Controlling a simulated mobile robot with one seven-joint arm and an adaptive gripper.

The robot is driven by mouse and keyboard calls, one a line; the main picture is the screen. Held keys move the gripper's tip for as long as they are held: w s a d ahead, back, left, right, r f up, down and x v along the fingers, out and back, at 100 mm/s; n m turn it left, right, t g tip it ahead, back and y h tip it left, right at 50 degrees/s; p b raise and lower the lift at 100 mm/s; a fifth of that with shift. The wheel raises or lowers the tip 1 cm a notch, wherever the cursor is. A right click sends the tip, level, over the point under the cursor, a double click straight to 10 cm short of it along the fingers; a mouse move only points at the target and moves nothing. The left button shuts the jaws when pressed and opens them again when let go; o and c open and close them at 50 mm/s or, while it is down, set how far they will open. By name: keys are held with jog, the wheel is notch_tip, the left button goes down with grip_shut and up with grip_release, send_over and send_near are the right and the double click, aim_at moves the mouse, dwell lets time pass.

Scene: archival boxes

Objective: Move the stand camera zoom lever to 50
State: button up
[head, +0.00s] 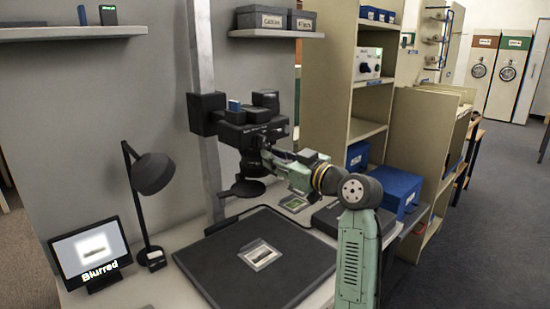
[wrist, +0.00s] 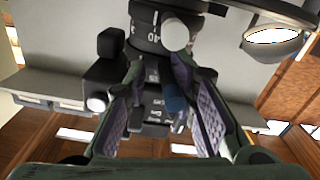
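The stand camera (head: 250,133) is a black unit on a pale upright column, above a dark baseboard. In the wrist view its dark ring (wrist: 147,17) shows the marking 40 and part of another number. A grey round-ended knob (wrist: 175,36) sticks out beside that marking; I cannot tell for sure that it is the zoom lever. My gripper (head: 272,158) is at the camera's right side in the head view. In the wrist view my gripper (wrist: 158,70) has its fingers apart, just below the ring and knob. Contact with the lever cannot be made out.
A monitor (head: 91,252) reads "Blurred". A desk lamp (head: 152,173) stands left of the baseboard (head: 215,255), which bears a small framed item (head: 261,256). A blue box (head: 397,189) and shelving (head: 420,130) are at the right. Open floor lies farther right.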

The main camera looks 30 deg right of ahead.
jog(key=shift+s+f, duration=0.1)
jog(key=shift+f, duration=0.2)
jog(key=v, duration=1.2)
jog(key=shift+r, duration=0.2)
jog(key=shift+c, duration=0.2)
